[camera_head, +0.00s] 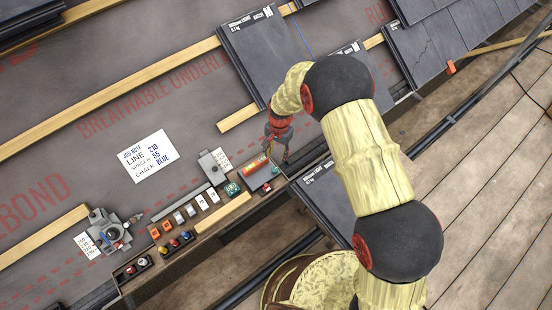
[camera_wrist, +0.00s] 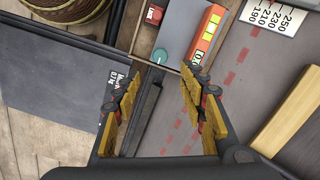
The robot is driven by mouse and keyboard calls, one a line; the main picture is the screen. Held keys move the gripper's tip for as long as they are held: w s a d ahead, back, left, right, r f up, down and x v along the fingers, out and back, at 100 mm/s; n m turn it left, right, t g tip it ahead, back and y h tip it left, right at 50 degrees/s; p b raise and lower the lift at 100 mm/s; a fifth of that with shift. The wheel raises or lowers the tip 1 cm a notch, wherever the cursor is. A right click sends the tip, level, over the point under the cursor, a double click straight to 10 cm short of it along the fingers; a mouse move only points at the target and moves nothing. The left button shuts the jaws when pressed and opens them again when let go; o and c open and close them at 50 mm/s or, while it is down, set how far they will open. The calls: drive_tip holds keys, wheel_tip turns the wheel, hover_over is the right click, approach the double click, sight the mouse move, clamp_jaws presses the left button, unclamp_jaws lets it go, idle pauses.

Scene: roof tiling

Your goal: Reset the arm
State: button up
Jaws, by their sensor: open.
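My gripper (camera_head: 279,148) is above the right end of a tool tray near the roof's lower edge. In the wrist view my gripper (camera_wrist: 158,95) has its two yellow-padded fingers spread apart, with nothing held between them. Beneath the gap a dark narrow bar (camera_wrist: 148,100) runs along the roof. An orange-and-yellow box (camera_wrist: 207,35) lies just beyond the right fingertip, beside a grey plate with a teal knob (camera_wrist: 160,56). My arm crosses the right half of the head view and hides part of the slates and edge behind it.
Dark slates (camera_head: 252,55) lie on the roof at the top, with more (camera_head: 435,45) at top right. Wooden battens (camera_head: 110,97) cross the grey underlay. A job note (camera_head: 147,156) lies left of the tray (camera_head: 215,226). Wooden planks (camera_head: 480,190) fill the lower right.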

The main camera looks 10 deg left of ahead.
drive_tip(key=shift+r, duration=0.35)
idle(0.4)
drive_tip(key=s+d+r+n+g+h, duration=0.1)
drive_tip(key=s+d+r+n+g, duration=0.15)
drive_tip(key=s+d+n, duration=0.35)
drive_tip(key=s+d+r+t, duration=0.3)
drive_tip(key=s+d+r, duration=0.2)
drive_tip(key=r, duration=0.8)
drive_tip(key=s+d+r+m+t, duration=0.1)
drive_tip(key=s+d+r+t, duration=0.2)
drive_tip(key=d+r, duration=0.8)
drive_tip(key=s+d+r+m+t, duration=0.1)
drive_tip(key=s+d+r+t, duration=0.2)
drive_tip(key=s+d+r, duration=0.5)
wheel_tip(320, 180, up, 9)
drive_tip(key=shift+d+r+y, duration=0.15)
drive_tip(key=shift+d+y, duration=0.15)
drive_tip(key=shift+d, duration=0.2)
